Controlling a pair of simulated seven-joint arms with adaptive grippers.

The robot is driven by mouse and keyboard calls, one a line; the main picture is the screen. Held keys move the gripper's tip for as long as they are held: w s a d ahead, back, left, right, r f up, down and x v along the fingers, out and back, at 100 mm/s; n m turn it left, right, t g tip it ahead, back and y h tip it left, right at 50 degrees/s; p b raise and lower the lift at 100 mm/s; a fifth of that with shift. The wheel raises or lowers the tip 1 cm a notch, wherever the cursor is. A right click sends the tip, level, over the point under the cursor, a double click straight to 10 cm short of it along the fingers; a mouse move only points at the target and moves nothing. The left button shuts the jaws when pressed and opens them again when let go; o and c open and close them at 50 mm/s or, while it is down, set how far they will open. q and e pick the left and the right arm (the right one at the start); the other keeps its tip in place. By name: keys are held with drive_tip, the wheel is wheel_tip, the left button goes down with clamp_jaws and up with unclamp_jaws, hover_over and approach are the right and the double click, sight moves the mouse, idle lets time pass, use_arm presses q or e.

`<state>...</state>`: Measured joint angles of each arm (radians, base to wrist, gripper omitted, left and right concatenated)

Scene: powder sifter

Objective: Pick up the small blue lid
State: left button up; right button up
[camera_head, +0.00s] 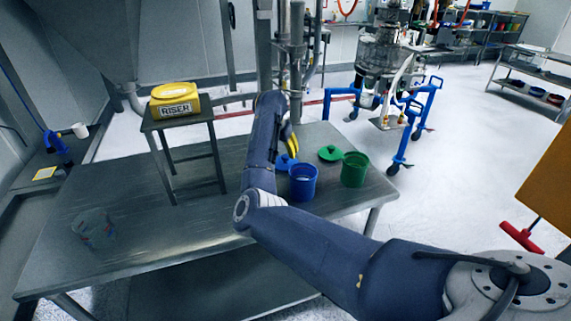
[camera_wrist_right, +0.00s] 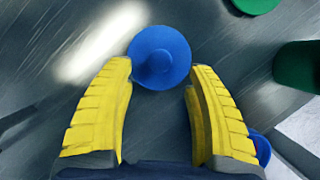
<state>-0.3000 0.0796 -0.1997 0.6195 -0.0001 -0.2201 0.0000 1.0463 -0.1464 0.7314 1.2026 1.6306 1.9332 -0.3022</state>
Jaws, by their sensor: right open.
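The small blue lid (camera_wrist_right: 160,57) is round with a raised knob and lies on the metal table. In the right wrist view it sits just beyond the tips of my right gripper (camera_wrist_right: 158,75), centred between its two yellow fingers. The fingers are apart and nothing is held between them. In the head view the lid (camera_head: 284,161) is partly hidden behind my right arm and the blue bucket, and my right gripper (camera_head: 291,143) shows just above it. My left gripper is not in view.
A blue bucket (camera_head: 303,183) stands close to the lid, with a green bucket (camera_head: 354,170) and green lid (camera_head: 330,153) to its right. A small stand (camera_head: 190,121) holds a yellow riser piece (camera_head: 175,99). A clear container (camera_head: 95,228) is at the table's left; the front middle is bare.

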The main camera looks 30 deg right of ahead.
sight(285, 156)
drive_tip(key=shift+x, duration=2.7)
clamp_jaws()
